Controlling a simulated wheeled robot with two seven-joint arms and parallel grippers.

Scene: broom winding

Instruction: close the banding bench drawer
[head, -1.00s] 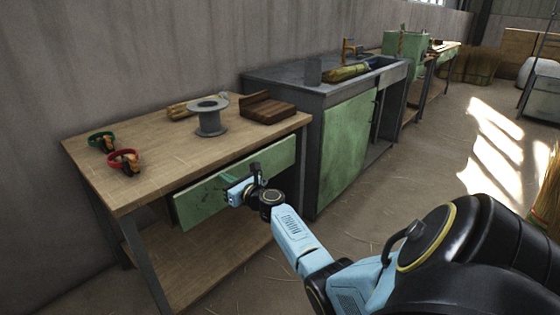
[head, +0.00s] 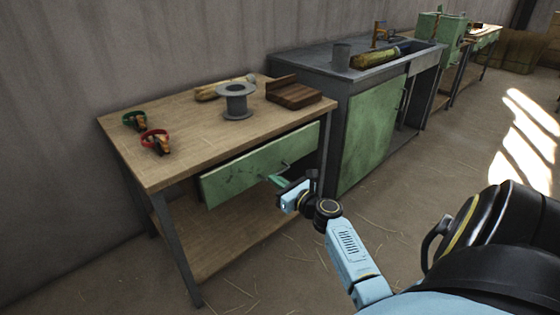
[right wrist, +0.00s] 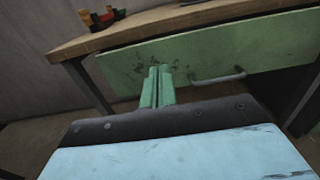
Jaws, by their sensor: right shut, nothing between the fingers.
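The banding bench drawer has a scuffed green front (head: 240,170) and stands partly out below the bench top (head: 190,140), with a dark gap above it. Its bar handle (head: 286,165) is on the front; it also shows in the right wrist view (right wrist: 217,77). My right gripper (head: 270,179) is shut and empty at the drawer front, by the handle. In the right wrist view its green fingers (right wrist: 157,84) point at the front, left of the handle. I cannot tell whether they touch it. My left gripper is not in view.
A lower shelf (head: 215,240) is under the drawer. A grey sink cabinet (head: 340,130) stands to the right. The floor in front is clear apart from straw.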

